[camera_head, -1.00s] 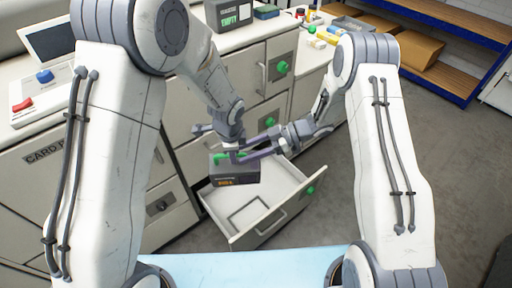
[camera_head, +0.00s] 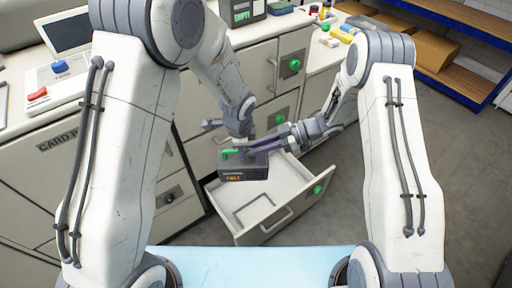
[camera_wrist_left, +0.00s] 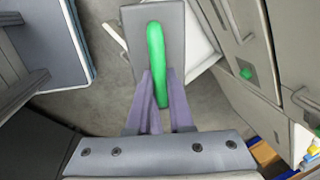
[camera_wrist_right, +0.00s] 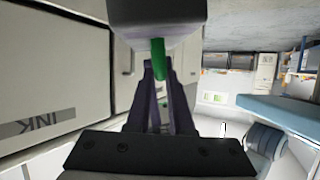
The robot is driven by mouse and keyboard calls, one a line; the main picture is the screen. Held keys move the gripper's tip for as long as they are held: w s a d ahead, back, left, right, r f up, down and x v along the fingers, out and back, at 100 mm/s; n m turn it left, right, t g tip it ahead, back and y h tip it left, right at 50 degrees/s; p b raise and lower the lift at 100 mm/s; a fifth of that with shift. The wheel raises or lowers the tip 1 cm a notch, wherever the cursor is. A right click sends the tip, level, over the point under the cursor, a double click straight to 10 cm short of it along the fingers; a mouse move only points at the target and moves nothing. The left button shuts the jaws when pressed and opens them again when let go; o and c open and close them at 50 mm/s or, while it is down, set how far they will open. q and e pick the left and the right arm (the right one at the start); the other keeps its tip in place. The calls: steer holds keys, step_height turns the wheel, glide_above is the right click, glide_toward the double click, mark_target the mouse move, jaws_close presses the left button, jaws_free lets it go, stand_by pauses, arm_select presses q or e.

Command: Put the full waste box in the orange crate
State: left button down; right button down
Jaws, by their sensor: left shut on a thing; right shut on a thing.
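A dark grey waste box (camera_head: 243,173) with a green handle and an orange-lettered label hangs above the open white drawer. The lettering is too blurred to read surely. My left gripper (camera_head: 238,148) is shut on the green handle, which shows clearly in the left wrist view (camera_wrist_left: 155,52). My right gripper (camera_head: 262,147) reaches in from the right and is shut on a green part of the box; its closed fingers on that green part show in the right wrist view (camera_wrist_right: 158,62). No orange crate is visible in any view.
The open drawer (camera_head: 275,222) juts from the cabinet below the box and looks empty apart from a faint outline on its floor. A dark box with a green label (camera_head: 242,12) stands on the counter. A blue-framed shelf (camera_head: 455,60) holds brown cartons. The floor at the right is clear.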

arm_select(q)
steer(key=shift+s, duration=0.1)
arm_select(e)
steer(key=shift+w, duration=0.15)
stand_by(0.6)
arm_select(q)
steer(key=c, duration=1)
jaws_free()
arm_select(e)
steer(key=shift+r, duration=0.1)
arm_select(q)
steer(key=shift+o, duration=1.3)
steer(key=shift+r, duration=0.15)
